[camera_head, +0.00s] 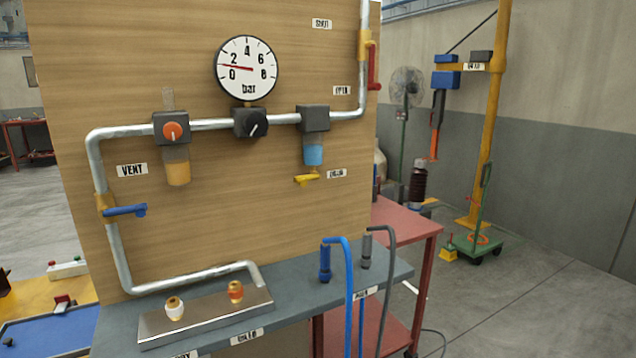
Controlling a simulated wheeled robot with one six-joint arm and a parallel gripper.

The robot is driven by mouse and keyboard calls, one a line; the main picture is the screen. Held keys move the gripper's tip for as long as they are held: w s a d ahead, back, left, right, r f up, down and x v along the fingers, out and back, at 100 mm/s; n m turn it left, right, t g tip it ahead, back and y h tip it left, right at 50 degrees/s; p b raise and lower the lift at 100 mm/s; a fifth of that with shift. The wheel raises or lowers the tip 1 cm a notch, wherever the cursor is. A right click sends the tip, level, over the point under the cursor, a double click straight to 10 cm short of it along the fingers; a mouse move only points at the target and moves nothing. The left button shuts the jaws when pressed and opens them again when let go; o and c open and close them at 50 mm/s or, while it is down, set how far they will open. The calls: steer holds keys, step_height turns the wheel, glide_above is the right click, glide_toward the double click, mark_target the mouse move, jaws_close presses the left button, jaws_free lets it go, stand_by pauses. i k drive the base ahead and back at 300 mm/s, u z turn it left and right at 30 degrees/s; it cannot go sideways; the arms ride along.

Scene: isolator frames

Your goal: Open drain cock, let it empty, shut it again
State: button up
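The drain cock (306,179) has a yellow lever that lies about level, pointing left, under a filter bowl (314,153). The bowl holds blue liquid and hangs from a dark grey block (313,118) on the pipe. A small label (337,173), too blurred to read surely, sits right of the cock. I cannot tell whether the cock is open or shut, and no drip shows below it. My gripper is not in view.
A pressure gauge (248,68) reads about 1 bar. A red lever (373,66) hangs at the upper right; a blue vent lever (126,210) is at left. Space before the cock looks clear.

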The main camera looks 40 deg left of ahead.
mark_target(302, 180)
steer(key=u, duration=1.25)
steer(key=k, duration=0.35)
steer(key=u, duration=0.5)
steer(key=i, duration=0.45)
steer(key=z, duration=1.75)
steer(key=k, duration=0.3)
steer(key=u, duration=1.05)
